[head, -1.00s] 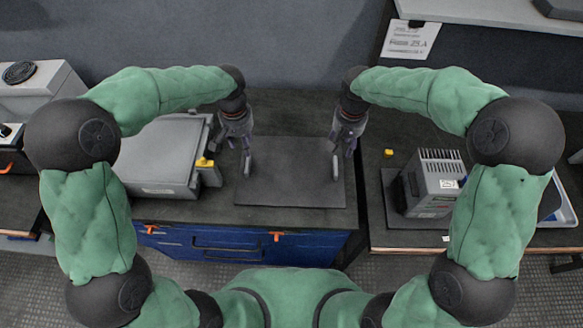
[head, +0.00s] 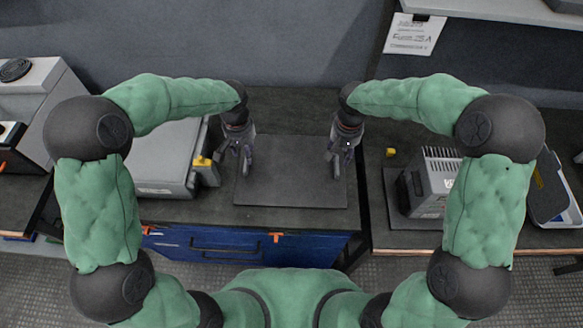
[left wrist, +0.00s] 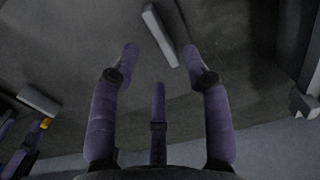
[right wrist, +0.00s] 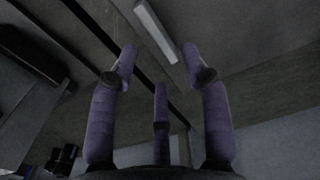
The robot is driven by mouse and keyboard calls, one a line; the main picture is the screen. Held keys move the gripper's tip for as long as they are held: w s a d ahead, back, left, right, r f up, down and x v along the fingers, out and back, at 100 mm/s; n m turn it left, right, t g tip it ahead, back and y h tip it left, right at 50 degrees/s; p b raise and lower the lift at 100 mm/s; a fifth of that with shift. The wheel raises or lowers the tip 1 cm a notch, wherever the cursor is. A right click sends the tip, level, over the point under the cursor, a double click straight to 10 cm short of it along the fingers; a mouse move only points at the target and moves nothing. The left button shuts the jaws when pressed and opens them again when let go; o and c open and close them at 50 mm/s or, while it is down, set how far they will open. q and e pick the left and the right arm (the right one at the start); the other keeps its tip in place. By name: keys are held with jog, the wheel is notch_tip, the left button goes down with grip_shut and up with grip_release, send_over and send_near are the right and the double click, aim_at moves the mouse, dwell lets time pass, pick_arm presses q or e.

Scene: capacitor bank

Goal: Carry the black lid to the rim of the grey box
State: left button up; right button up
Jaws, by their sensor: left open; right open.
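The black lid (head: 290,185) lies flat on the dark bench, a thin square panel with a pale grey bar handle near each side. My left gripper (head: 238,158) is open above its left edge; the left bar handle (left wrist: 160,35) shows just beyond and between its fingertips. My right gripper (head: 338,158) is open above the right edge; the right bar handle (right wrist: 156,30) lies beyond its fingertips. Neither gripper visibly holds anything. The fingers partly hide the handles in the head view. The grey box (head: 160,160) stands left of the lid, partly behind my left arm.
A yellow latch-like part (head: 202,161) is on the grey box's right side, near my left gripper. A grey vented unit (head: 432,185) stands on the right bench, with a small yellow piece (head: 390,152) behind it. A gap separates the benches. Blue drawers (head: 230,243) are below.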

aim_at(338, 163)
pick_arm(q)
notch_tip(338, 163, down, 6)
jog(key=shift+f, duration=0.25)
pick_arm(e)
notch_tip(338, 163, down, 6)
jog(key=shift+f, duration=0.2)
pick_arm(q)
grip_shut()
pick_arm(e)
grip_shut()
